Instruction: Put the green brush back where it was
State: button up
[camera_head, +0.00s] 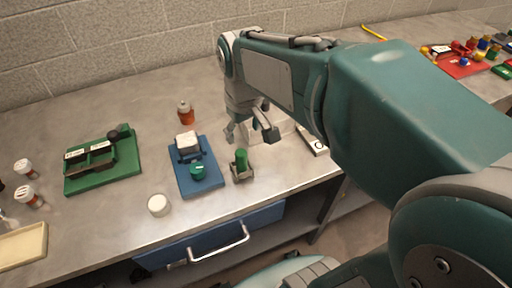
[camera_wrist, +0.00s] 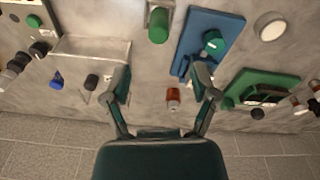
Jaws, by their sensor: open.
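An upright green cylinder (camera_head: 241,160), possibly the green brush, stands in a small grey holder (camera_head: 243,175) near the front of the bench. It also shows at the top of the wrist view (camera_wrist: 158,25); I cannot make out bristles. My gripper (camera_head: 252,132) is open and empty, above the bench behind the cylinder and apart from it. A blue mat (camera_head: 206,182) left of the holder bears a white-topped black piece (camera_head: 188,143) and a round green piece (camera_head: 198,172).
A green tray (camera_head: 128,157) with dark blocks, a white round jar (camera_head: 158,205) and small shakers (camera_head: 27,195) are further left. A red tray (camera_head: 463,66) with colourful pieces is far right. A brick wall bounds the back.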

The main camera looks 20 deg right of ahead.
jog(key=s+r+m+t, duration=0.1)
jog(key=s+t, duration=0.3)
jog(key=s, duration=0.6)
jog(key=shift+s+r+m, duration=0.15)
jog(key=shift+s+m, duration=0.2)
jog(key=shift+m, duration=0.35)
dwell(0.8)
